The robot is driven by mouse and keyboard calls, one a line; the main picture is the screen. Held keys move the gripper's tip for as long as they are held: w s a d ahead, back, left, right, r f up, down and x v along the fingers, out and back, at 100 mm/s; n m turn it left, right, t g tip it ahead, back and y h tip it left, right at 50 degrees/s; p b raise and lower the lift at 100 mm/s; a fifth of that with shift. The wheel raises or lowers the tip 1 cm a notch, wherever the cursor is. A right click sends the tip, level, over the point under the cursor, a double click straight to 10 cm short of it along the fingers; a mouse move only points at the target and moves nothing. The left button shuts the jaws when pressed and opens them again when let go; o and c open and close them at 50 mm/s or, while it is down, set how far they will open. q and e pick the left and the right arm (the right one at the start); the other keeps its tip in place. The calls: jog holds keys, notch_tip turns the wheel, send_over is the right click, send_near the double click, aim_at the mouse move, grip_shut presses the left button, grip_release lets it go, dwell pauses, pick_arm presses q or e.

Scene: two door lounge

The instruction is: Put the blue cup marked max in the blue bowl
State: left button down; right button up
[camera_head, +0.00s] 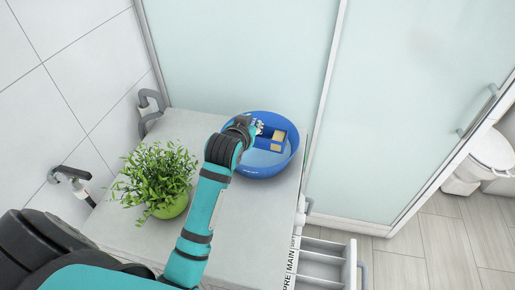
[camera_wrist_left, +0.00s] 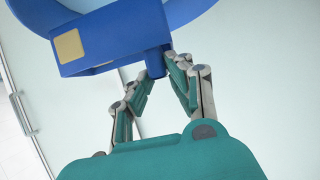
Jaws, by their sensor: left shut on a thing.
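The blue bowl (camera_head: 264,172) stands on the grey cabinet top near its back right corner; part of its rim shows in the left wrist view (camera_wrist_left: 195,12). A boxy blue cup (camera_wrist_left: 112,42) with tan square patches fills the upper left of the wrist view and also shows within the bowl's outline in the head view (camera_head: 266,141). My left gripper (camera_wrist_left: 157,78) is shut on the cup's short stub. In the head view the left gripper (camera_head: 256,128) reaches over the bowl's left rim. I cannot tell if the cup touches the bowl's floor. No "max" marking is readable.
A leafy plant in a green pot (camera_head: 172,206) stands left of my left arm on the cabinet top (camera_head: 188,124). An open drawer (camera_head: 322,262) sticks out at the lower right. Frosted glass panels (camera_head: 410,90) rise behind. A tap-like fixture (camera_head: 70,174) is on the left wall.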

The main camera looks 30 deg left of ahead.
pick_arm(q)
jog(key=shift+n+y, duration=0.4)
jog(key=w+a+f, duration=0.1)
jog(key=f, duration=0.2)
jog(key=a+f+p, duration=0.1)
jog(key=f, duration=0.2)
jog(key=w+a+f, duration=0.1)
jog(key=f, duration=0.2)
jog(key=shift+w+a+f+p, duration=0.35)
jog(key=shift+p, duration=0.05)
jog(key=shift+f, duration=0.2)
pick_arm(e)
jog(key=shift+w+a+r, duration=0.15)
jog(key=shift+a+r, duration=0.05)
jog(key=shift+r, duration=0.4)
jog(key=shift+w+a+r, duration=0.1)
jog(key=shift+a+r, duration=0.1)
jog(key=shift+r, duration=0.35)
jog(key=shift+d, duration=0.1)
pick_arm(q)
jog(key=shift+f, duration=0.2)
jog(key=c, duration=1.2)
grip_release()
pick_arm(e)
jog(key=shift+s+d, duration=0.15)
jog(key=shift+d, duration=0.1)
